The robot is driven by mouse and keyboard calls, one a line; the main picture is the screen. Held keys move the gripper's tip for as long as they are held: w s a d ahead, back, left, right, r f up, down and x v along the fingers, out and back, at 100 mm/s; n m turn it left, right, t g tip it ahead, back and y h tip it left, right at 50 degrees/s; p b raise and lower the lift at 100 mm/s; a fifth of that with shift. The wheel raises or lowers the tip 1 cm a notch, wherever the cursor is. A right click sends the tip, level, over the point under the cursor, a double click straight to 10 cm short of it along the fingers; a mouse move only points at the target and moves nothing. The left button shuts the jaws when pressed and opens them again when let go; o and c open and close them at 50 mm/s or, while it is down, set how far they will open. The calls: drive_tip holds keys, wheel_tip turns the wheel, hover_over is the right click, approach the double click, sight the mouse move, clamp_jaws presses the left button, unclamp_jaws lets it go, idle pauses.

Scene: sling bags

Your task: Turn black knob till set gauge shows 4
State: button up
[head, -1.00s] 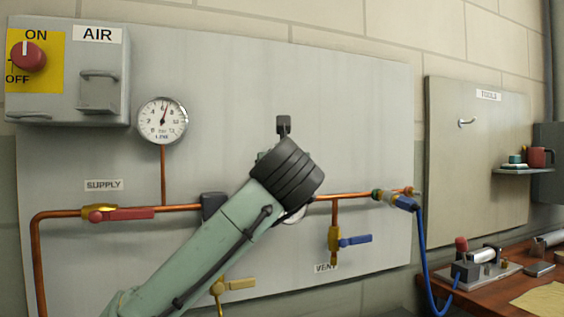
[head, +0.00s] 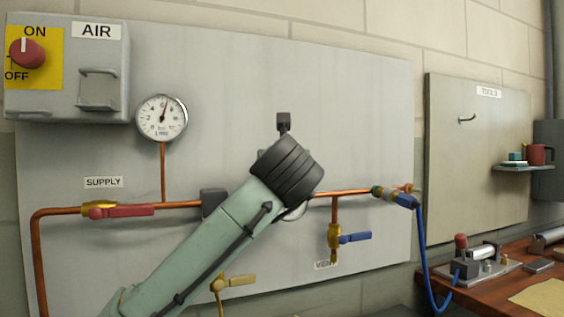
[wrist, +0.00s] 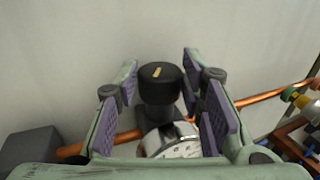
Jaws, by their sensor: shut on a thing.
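The black knob (wrist: 160,78) shows in the wrist view with a short yellow mark on its top. My gripper (wrist: 159,68) is shut on it, a purple-padded finger at each side. The white set gauge (wrist: 176,143) lies just below the knob, partly cut off by the gripper. Its scale is only partly visible and I cannot read its needle.
The line gauge (head: 162,118) has its needle near the top. A copper pipe (head: 165,207) runs across the panel, with a red-handled supply valve (head: 125,210) and a blue-handled vent valve (head: 354,238). A dark block (wrist: 35,150) sits left of the gripper.

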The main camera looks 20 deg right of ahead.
drive_tip(key=shift+a+r+m+h+p, duration=0.15)
drive_tip(key=shift+m+h+p, duration=0.2)
drive_tip(key=shift+p, duration=0.2)
drive_tip(key=shift+w+a+r+m+g+h+p, duration=0.1)
drive_tip(key=shift+m+g+h+p, duration=0.5)
drive_tip(key=shift+h+p, duration=0.35)
drive_tip(key=m+g+h+p, duration=0.1)
drive_tip(key=p, duration=0.1)
drive_tip(key=m+h+p, duration=0.1)
drive_tip(key=shift+w+a+r+g+h+p, duration=0.1)
drive_tip(key=shift+w+a+g+h+p, duration=0.15)
drive_tip(key=shift+g+h+p, duration=0.15)
drive_tip(key=m+g+h+p, duration=0.2)
drive_tip(key=shift+a+h, duration=0.15)
drive_tip(key=shift+h, duration=0.15)
drive_tip(key=shift+w+f+m+g+h+p, duration=0.1)
drive_tip(key=shift+f+m+g+h+p, duration=0.1)
drive_tip(key=shift+m+g+h, duration=0.25)
drive_tip(key=shift+w+f+m+g+h+p, duration=0.1)
drive_tip(key=shift+m+g+h+p, duration=0.25)
drive_tip(key=shift+g, duration=0.3)
drive_tip(key=o, duration=1.1)
drive_tip(key=shift+o, duration=0.2)
